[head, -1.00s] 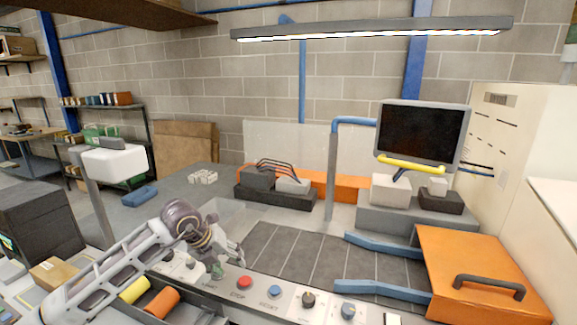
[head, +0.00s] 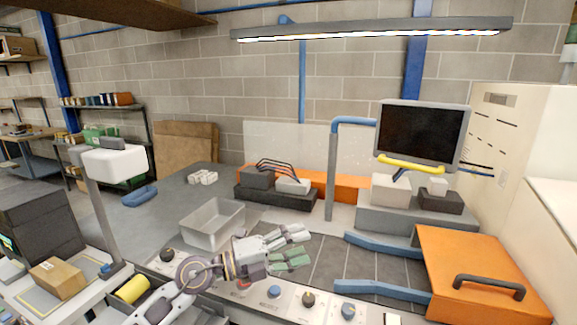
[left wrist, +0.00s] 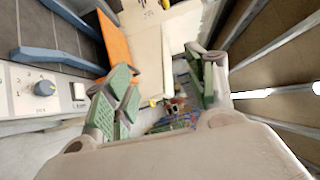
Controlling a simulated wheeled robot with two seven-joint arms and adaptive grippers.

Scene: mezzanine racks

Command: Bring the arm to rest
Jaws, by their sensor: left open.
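My left arm comes in from the bottom left in the head view. Its left gripper (head: 303,247) is open and empty, held over the control panel (head: 326,304) and the near edge of the dark tiled surface. In the left wrist view the two green-padded fingers of the left gripper (left wrist: 165,90) stand wide apart with nothing between them. The forearm hides part of the panel's buttons. My right gripper is not in view.
A grey tray (head: 213,222) stands left of the gripper. Blue rails (head: 384,244) and an orange box with a handle (head: 475,270) lie to the right. A monitor (head: 421,133) stands behind. A yellow cylinder (head: 132,289) and a cardboard box (head: 57,278) are at the lower left.

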